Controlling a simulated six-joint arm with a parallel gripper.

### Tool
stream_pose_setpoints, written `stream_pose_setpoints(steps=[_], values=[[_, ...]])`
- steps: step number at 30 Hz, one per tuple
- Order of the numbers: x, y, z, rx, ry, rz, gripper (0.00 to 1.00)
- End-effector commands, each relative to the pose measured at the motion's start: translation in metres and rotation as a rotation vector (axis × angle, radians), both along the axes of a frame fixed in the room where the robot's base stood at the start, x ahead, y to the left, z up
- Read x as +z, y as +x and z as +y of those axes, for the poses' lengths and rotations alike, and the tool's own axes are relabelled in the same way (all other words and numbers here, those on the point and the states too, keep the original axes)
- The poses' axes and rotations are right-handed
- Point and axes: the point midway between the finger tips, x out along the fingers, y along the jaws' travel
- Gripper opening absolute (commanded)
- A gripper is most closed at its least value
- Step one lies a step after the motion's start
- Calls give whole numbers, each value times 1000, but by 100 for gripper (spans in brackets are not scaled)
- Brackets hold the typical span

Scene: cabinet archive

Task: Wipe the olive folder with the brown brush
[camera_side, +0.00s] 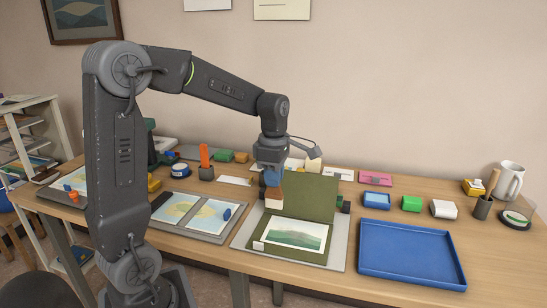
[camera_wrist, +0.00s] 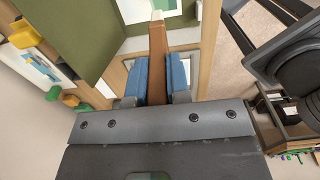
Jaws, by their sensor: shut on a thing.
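The olive folder (camera_side: 309,196) stands open on a light grey board (camera_side: 244,240), its cover raised and a landscape picture (camera_side: 293,234) in its lower half. In the wrist view the olive folder (camera_wrist: 75,28) fills the upper left. My gripper (camera_side: 272,178) is shut on the brown brush (camera_side: 273,192), just left of the raised cover. In the wrist view the brush (camera_wrist: 157,48) sits between the blue finger pads of my gripper (camera_wrist: 159,75). The brush points down with its pale lower end above the board; whether it touches anything, I cannot tell.
A blue tray (camera_side: 411,280) lies to the right. An open grey folder with two pictures (camera_side: 190,236) lies to the left.

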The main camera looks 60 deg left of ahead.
Motion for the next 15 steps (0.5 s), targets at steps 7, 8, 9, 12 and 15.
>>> stream_pose_setpoints(steps=[7, 8, 9, 12, 15], values=[[-20, 0, 0, 0, -1, 1, 0], [-23, 0, 0, 0, -1, 1, 0], [-27, 0, 0, 0, 0, 0, 0], [-35, 0, 0, 0, 0, 0, 0], [-45, 0, 0, 0, -1, 1, 0]])
